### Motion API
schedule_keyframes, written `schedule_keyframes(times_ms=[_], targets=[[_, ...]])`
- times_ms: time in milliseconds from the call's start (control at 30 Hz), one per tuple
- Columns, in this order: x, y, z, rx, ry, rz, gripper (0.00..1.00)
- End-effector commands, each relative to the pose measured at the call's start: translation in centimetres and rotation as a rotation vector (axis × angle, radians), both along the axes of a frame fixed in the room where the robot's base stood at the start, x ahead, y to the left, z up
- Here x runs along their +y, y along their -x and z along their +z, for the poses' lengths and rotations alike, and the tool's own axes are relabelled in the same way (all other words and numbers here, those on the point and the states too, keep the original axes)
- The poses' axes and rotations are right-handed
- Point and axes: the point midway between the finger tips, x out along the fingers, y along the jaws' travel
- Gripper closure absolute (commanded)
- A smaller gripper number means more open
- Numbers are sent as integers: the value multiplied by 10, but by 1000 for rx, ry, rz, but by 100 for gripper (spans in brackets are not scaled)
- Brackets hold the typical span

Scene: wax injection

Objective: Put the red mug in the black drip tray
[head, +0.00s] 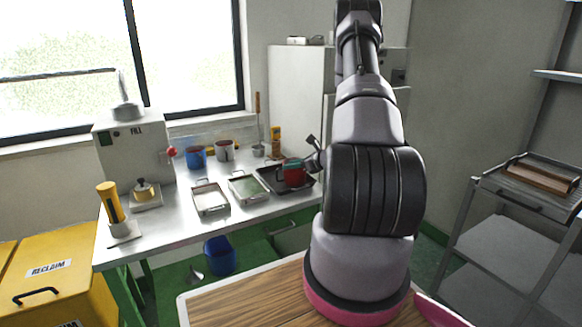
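The red mug (295,177) is at the right part of the metal bench, at the black drip tray (268,183). It looks upright. At this size I cannot tell whether it rests on the tray floor or is held just above it. My gripper (311,160) is at the mug's upper right side, close to or touching it. My own arm hides most of the gripper, and its fingers are too small to tell open from shut. A small green patch shows at the mug's top.
Two shallow metal trays (210,198) (248,188) lie left of the drip tray. A blue mug (196,157) and a grey mug (224,151) stand behind. An orange bottle (276,141) stands behind the drip tray. A white cabinet (297,95) stands at the back right.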

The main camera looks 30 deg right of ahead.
Motion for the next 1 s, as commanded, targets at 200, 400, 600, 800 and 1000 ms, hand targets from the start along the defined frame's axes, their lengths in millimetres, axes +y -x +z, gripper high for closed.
schedule_keyframes(times_ms=[200, 400, 600, 800, 1000], targets=[[-18, 37, 17, 1, 2, -5, 67], [-32, 72, 34, 1, 0, -5, 67], [-40, 92, 43, 1, 1, -3, 67], [-15, 90, 77, -27, 47, 112, 67], [74, 98, 164, -94, 233, 480, 67]])
